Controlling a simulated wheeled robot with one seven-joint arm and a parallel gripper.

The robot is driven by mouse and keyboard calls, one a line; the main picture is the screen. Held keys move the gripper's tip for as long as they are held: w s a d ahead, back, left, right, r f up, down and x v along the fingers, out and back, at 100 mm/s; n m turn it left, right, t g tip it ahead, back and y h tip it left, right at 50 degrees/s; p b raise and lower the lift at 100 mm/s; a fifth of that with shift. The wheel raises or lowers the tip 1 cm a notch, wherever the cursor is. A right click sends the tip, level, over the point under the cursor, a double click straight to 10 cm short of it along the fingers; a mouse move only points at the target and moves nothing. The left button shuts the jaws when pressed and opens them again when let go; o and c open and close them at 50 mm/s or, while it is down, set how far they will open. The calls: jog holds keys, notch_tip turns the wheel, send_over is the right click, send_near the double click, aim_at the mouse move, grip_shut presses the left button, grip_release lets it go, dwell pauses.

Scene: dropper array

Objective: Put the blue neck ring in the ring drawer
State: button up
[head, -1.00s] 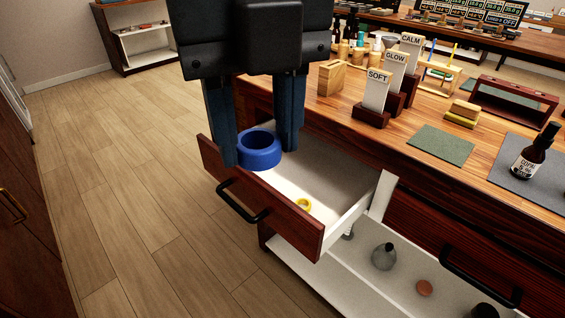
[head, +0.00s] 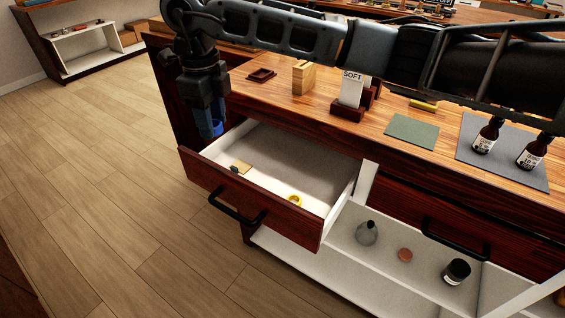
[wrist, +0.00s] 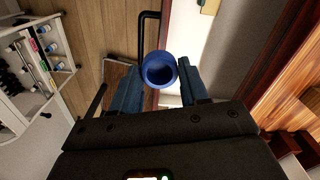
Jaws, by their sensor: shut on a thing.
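The blue neck ring (wrist: 160,70) is held between the two fingers of my gripper (head: 211,122), which is shut on it. In the head view only a small part of the ring (head: 217,128) shows, with the fingers covering most of it. The ring drawer (head: 236,192) is pulled open, with its black handle on the front.
A yellow ring (head: 295,200) and a small tan piece (head: 241,167) lie in the drawer. A flask (head: 366,233) and a black jar (head: 457,271) stand on the shelf to the right. The worktop carries a SOFT card (head: 351,89) and dark bottles (head: 487,136). My arm spans above it.

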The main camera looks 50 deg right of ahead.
jog(key=s+d+f+n+p, duration=0.2)
jog(key=d+f+n, duration=0.1)
jog(key=d+f, duration=0.9)
send_over(269, 183)
notch_tip(269, 183, down, 7)
jog(key=shift+r, duration=0.15)
jog(key=shift+f, duration=2.2)
jog(key=shift+f, duration=0.15)
jog(key=o, duration=1.2)
jog(key=shift+c, duration=0.2)
notch_tip(269, 183, up, 12)
